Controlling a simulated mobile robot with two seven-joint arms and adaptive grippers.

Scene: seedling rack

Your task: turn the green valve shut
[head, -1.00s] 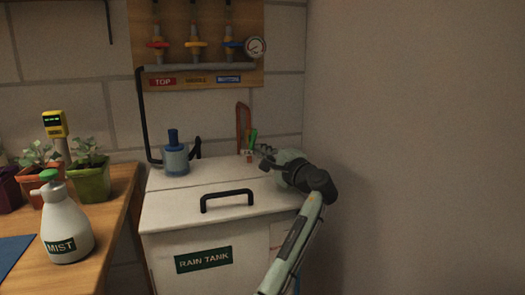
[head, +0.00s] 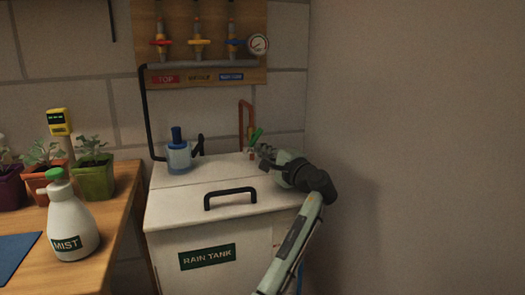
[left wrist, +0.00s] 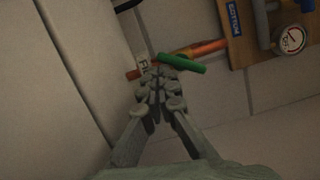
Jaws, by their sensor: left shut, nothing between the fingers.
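The green valve's lever (head: 257,136) is on the copper pipe (head: 241,118) at the wall, behind the rain tank's back right corner. In the head view it leans up to the right. In the left wrist view the green lever (left wrist: 184,64) lies at a slant to the pipe (left wrist: 200,48), beside a white tag (left wrist: 143,62). My left gripper (head: 263,152) is shut and empty, its fingertips right at the lever. In the left wrist view the fingertips (left wrist: 156,78) overlap the lever's near end; I cannot tell whether they touch. My right gripper is not in view.
A board (head: 205,75) with several valves and a gauge (head: 258,44) hangs above. A bare wall stands close on the right.

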